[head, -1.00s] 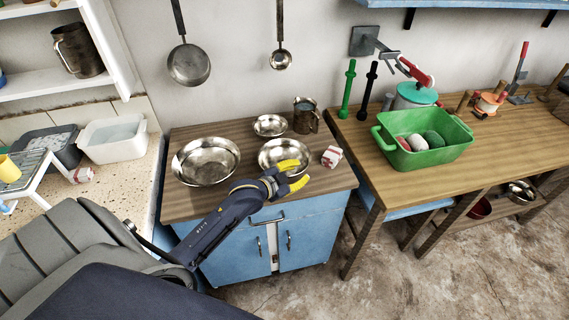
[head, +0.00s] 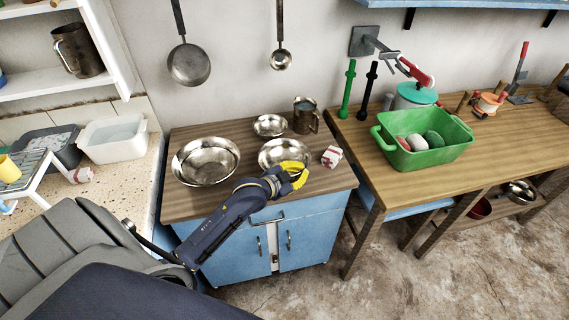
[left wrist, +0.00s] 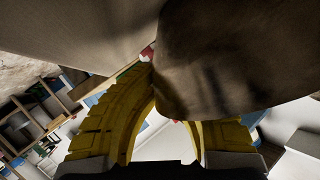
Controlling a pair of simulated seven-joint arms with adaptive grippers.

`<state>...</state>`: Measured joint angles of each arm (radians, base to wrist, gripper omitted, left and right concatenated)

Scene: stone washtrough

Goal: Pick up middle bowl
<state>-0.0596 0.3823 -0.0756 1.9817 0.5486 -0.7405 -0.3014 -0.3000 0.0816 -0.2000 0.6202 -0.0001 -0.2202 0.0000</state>
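The middle-sized metal bowl (head: 272,153) stands upright on the wooden cabinet top, between a larger bowl (head: 205,160) at left and a small bowl (head: 270,125) behind. My left gripper (head: 300,172) is at its near right rim, its yellow fingers drawn together on the rim. In the left wrist view the yellow fingers (left wrist: 155,95) curve up against a large brownish bowl surface (left wrist: 235,55), which hides part of the right finger. The bowl appears to rest on the top still. My right gripper is not in view.
A metal mug (head: 305,116) stands behind. A green basin (head: 440,155) is on the right table (head: 500,140). A ladle (head: 281,58) and a pan (head: 188,64) hang on the wall above.

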